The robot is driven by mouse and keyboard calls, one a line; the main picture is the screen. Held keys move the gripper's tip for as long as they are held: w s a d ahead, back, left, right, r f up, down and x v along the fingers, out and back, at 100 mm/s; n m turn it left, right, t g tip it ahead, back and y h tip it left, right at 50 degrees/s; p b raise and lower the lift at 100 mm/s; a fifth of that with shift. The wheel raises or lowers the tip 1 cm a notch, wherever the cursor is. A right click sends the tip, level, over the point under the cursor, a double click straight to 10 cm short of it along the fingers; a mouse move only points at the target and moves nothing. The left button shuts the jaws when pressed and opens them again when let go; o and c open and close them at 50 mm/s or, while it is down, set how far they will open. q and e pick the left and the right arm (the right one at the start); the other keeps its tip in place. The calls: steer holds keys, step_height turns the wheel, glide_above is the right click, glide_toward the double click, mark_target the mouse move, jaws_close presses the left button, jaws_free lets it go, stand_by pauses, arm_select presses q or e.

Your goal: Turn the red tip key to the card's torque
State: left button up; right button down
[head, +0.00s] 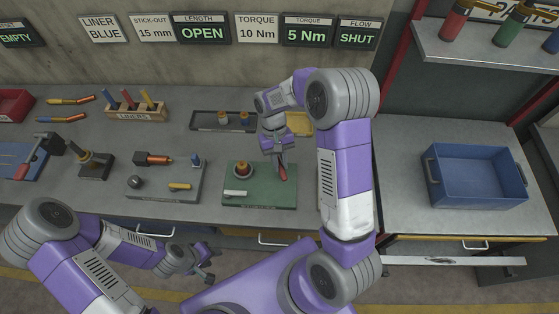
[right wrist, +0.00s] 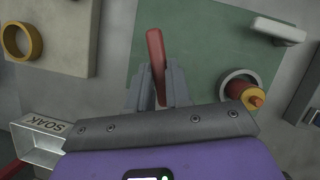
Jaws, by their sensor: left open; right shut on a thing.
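The red tip key (head: 284,175) is over the right part of the green mat (head: 260,201). My right gripper (head: 279,158) is shut on it; in the right wrist view the red handle (right wrist: 156,52) sticks out between the fingers (right wrist: 159,90). Its lower end is hidden, and I cannot tell whether it touches the mat. A white card (head: 258,28) on the wall reads TORQUE 10 Nm. A dark sign (head: 306,31) beside it reads TORQUE 5 Nm in green. My left gripper (head: 208,264) is open and empty, in front of the bench edge.
An orange-yellow part in a round holder (head: 243,170) and a white bar (head: 235,193) are on the mat. A grey board (head: 165,194) with small parts lies left of it. A dark tray (head: 208,127) and liners block (head: 135,113) stand behind. A blue bin (head: 477,202) stands right.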

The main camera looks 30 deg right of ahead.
steer(key=c, duration=1)
jaws_free()
steer(key=shift+c, duration=0.2)
steer(key=shift+r, duration=0.1)
steer(key=v, duration=0.7)
steer(key=shift+w+r, duration=0.1)
steer(key=shift+r, duration=0.15)
